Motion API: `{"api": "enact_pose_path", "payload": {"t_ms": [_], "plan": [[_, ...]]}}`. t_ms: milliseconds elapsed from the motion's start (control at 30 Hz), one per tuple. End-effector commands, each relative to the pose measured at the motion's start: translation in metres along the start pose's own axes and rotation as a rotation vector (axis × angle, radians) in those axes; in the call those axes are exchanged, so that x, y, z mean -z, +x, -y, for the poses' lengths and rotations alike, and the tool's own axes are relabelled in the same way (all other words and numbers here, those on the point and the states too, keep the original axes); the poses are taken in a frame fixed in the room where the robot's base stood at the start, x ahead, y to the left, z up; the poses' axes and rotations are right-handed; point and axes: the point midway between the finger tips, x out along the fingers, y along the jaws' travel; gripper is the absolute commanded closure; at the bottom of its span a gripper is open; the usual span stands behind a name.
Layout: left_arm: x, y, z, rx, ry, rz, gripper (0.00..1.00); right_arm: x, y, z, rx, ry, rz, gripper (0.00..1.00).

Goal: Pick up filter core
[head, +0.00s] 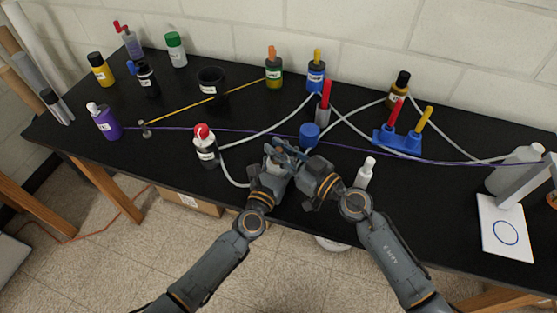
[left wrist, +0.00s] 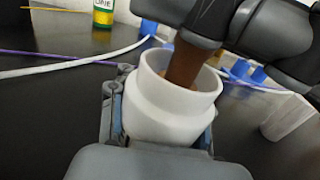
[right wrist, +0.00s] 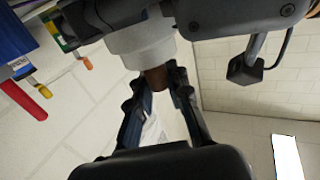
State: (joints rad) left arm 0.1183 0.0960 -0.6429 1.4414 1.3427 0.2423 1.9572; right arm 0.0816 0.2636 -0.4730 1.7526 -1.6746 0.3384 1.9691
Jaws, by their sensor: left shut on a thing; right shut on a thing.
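A white round cup-like housing (left wrist: 165,110) stands open side up between the fingers of my left gripper (head: 274,160), which is shut on it. The brown filter core (left wrist: 187,62) sticks up out of the housing's mouth, its lower end hidden inside. My right gripper (head: 291,153) is shut on the core from the right, just above the housing. In the right wrist view, the core (right wrist: 155,78) shows between the right fingertips, with the white housing (right wrist: 140,40) right beside them. Both grippers are close together above the table's front edge.
The black table (head: 165,165) holds several bottles. A red-capped white bottle (head: 206,146) stands left of my grippers and a small white bottle (head: 364,175) stands right. A blue cap-like part (head: 309,133) is just behind. Cables cross the table. A blue rack (head: 397,140) is farther right.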

Motion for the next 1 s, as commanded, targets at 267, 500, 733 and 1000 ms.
{"api": "enact_pose_path", "payload": {"t_ms": [267, 500, 733, 1000], "plan": [[0.000, 0.000, 0.000, 0.000, 0.000, 0.000, 1.00, 0.016, 0.000, 0.000, 0.003, -0.004, -0.003, 1.00], [0.000, 0.000, 0.000, 0.000, 0.000, 0.000, 1.00, 0.068, 0.001, 0.001, -0.001, 0.001, -0.013, 1.00], [0.000, 0.000, 0.000, 0.000, 0.000, 0.000, 1.00, 0.132, 0.000, 0.000, -0.003, 0.001, -0.010, 1.00], [0.000, 0.000, 0.000, 0.000, 0.000, 0.000, 1.00, 0.173, 0.000, 0.000, 0.000, 0.000, -0.003, 1.00]]}}
